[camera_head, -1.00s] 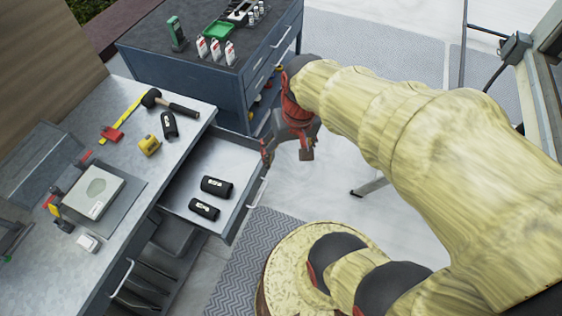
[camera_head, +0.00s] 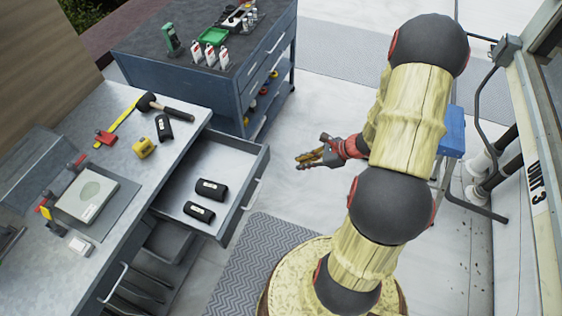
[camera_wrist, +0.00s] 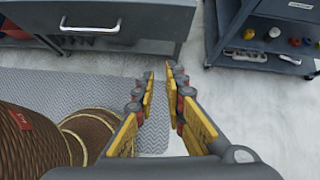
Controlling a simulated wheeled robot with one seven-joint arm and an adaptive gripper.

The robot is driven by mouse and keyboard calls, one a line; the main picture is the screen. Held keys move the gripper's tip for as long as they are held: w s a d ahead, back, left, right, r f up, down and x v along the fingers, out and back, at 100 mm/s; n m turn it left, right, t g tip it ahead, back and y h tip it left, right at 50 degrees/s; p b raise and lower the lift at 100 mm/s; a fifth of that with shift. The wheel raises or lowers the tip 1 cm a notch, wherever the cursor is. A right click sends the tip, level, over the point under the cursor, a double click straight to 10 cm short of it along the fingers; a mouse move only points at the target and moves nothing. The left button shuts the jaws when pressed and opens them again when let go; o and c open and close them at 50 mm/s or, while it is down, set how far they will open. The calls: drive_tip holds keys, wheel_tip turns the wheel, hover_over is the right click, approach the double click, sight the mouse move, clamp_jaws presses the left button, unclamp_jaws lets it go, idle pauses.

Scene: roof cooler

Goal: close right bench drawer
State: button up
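The right bench drawer (camera_head: 246,196) is grey and pulled well out from under the metal bench top. Its bar handle (camera_head: 252,194) is on the front face. Two black cases (camera_head: 211,190) (camera_head: 199,212) lie inside. In the wrist view, the drawer front (camera_wrist: 155,22) and handle (camera_wrist: 90,25) show at the top left. My gripper (camera_head: 305,160) is to the right of the drawer front, apart from it, over the floor. In the wrist view my gripper (camera_wrist: 160,72) has a gap between its yellow-padded fingers, with nothing held.
A blue-grey tool cart (camera_head: 215,75) stands behind the drawer. A blue box (camera_head: 452,130) is at right. The floor before the drawer is clear.

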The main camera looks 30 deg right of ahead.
drive_tip(key=shift+w+d+r+m+h, duration=0.2)
drive_tip(key=shift+w+d+m+h, duration=0.1)
drive_tip(key=shift+w+d+m, duration=0.3)
drive_tip(key=shift+c, duration=0.5)
drive_tip(key=shift+w+d, duration=0.1)
drive_tip(key=shift+d, duration=0.1)
clamp_jaws()
drive_tip(key=shift+w+a+f+b, duration=0.7)
drive_tip(key=shift+w+a+f, duration=0.45)
drive_tip(key=shift+w, duration=0.35)
drive_tip(key=shift+w+a+f+b, duration=0.65)
drive_tip(key=shift+w+a+f, duration=0.5)
drive_tip(key=shift+w, duration=0.3)
drive_tip(key=shift+w+a+f+b, duration=0.7)
drive_tip(key=shift+w+a+f, duration=0.45)
drive_tip(key=shift+w, duration=0.35)
drive_tip(key=shift+d, duration=0.1)
drive_tip(key=b, duration=0.1)
approach(214, 145)
drive_tip(key=w+a+f, duration=0.1)
drive_tip(key=w+a, duration=0.2)
drive_tip(key=w+a+f, duration=0.1)
drive_tip(key=w, duration=0.1)
drive_tip(key=shift+w+a+f, duration=0.2)
drive_tip(key=shift+w+f, duration=0.05)
drive_tip(key=shift+f, duration=0.15)
